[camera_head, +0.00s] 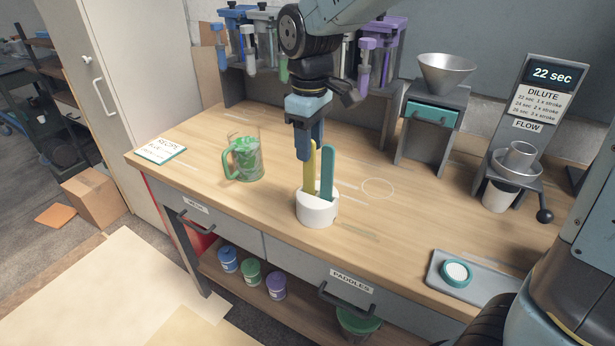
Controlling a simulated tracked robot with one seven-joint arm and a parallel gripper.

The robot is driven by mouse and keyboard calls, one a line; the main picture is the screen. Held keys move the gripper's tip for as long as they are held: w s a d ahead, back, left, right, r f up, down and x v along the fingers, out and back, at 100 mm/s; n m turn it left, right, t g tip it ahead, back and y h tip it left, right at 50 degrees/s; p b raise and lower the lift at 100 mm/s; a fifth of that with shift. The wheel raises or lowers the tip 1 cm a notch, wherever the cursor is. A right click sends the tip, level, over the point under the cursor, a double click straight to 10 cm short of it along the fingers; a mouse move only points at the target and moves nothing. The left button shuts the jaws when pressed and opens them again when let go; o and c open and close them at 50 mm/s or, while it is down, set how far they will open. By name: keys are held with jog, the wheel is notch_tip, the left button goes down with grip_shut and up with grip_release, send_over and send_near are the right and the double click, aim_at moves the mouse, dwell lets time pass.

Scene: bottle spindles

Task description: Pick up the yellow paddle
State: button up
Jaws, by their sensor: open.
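The yellow paddle (309,168) stands upright in a white holder (317,211) on the wooden table. A teal paddle (327,174) stands beside it on the right in the same holder. My gripper (306,150) points down from above, with its blue fingers at the upper part of the yellow paddle. The fingers overlap the paddle's top in this view, so I cannot tell whether they touch it. The gripper is open. The lower ends of both paddles are hidden inside the holder.
A clear jug with a green handle (245,158) stands left of the holder. A recipe card (160,150) lies at the far left. A grey tray (486,284) with a round teal-rimmed item is at the right front. A funnel stand (432,125) and a flow station (523,140) stand behind right.

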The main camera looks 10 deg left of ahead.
aim_at(309, 177)
notch_tip(309, 177, down, 2)
jog(key=shift+f, duration=0.2)
jog(key=shift+c, duration=0.2)
grip_shut()
